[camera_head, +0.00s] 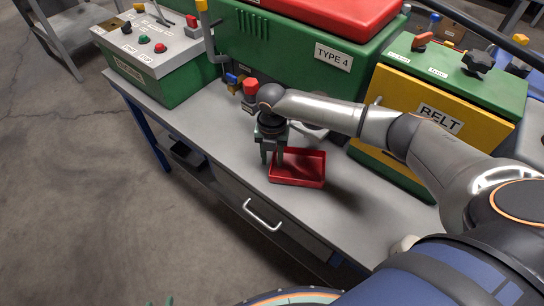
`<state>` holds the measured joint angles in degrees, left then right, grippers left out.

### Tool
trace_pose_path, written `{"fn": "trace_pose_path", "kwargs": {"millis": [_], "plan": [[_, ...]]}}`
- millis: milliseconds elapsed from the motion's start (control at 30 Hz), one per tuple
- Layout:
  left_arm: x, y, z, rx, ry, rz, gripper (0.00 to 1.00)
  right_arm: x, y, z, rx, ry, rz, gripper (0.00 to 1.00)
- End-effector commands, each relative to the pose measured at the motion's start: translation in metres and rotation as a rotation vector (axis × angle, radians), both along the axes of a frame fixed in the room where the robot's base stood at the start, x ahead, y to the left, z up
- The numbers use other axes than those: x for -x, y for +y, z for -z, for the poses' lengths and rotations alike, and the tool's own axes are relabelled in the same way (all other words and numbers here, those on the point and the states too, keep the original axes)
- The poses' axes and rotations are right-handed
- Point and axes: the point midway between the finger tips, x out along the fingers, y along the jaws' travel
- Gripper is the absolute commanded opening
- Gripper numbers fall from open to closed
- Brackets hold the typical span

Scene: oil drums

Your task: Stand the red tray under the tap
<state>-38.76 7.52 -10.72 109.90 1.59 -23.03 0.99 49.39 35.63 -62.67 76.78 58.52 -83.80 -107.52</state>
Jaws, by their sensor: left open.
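The red tray (312,181) is a shallow open box and looks empty. It appears to lie flat on the grey bench top. My right gripper (273,160) points down at the tray's left end, with one finger outside its left wall and one by its inner side. Whether the fingers press on the wall I cannot tell.
The green TYPE 4 unit (290,45) stands along the back. A yellow and green BELT box (445,105) stands on the right, and a control box (165,60) on the left. My right arm hides part of the bench. The bench front left of the tray is clear.

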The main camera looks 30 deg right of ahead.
Motion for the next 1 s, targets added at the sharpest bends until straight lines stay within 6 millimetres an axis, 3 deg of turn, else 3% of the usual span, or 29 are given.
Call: {"fn": "trace_pose_path", "kwargs": {"millis": [600,800,1000], "plan": [[-0.002,0.001,-0.012,-0.001,-0.009,-0.002,0.50,-0.001,0.000,-0.113,0.000,-0.002,0.000,0.39],[0.000,0.002,-0.011,-0.002,-0.005,-0.003,0.50,0.000,0.000,-0.125,0.000,0.000,0.000,0.39],[0.000,0.002,-0.011,-0.003,-0.003,-0.002,0.50,0.001,0.003,-0.122,-0.007,-0.003,0.009,0.39]]}}
